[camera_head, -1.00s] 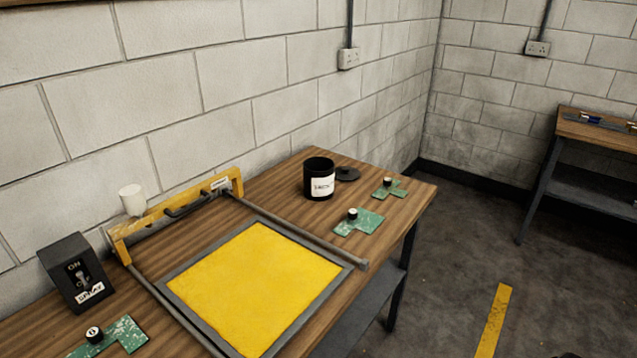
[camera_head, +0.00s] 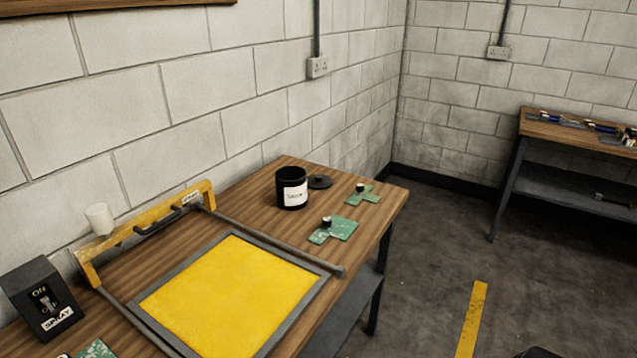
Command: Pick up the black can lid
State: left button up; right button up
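The black can lid (camera_head: 320,182) is a flat dark disc with a small raised middle. It lies on the wooden table (camera_head: 225,208) near the back right, beside the black can (camera_head: 292,188). The can stands upright, open at the top, with a white label. Neither gripper can be made out. A small dark shape shows at the bottom edge on the right, too little of it to identify.
A yellow panel in a grey frame (camera_head: 232,297), a yellow bar with a white cup (camera_head: 99,219) and a switch box (camera_head: 40,299) fill the left. A second table (camera_head: 560,132) stands right. Open floor lies between.

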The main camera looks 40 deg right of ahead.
aim_at(313, 181)
jog(key=i+l+u, duration=0.1)
jog(key=l+u, duration=0.3)
jog(key=l, duration=1.2)
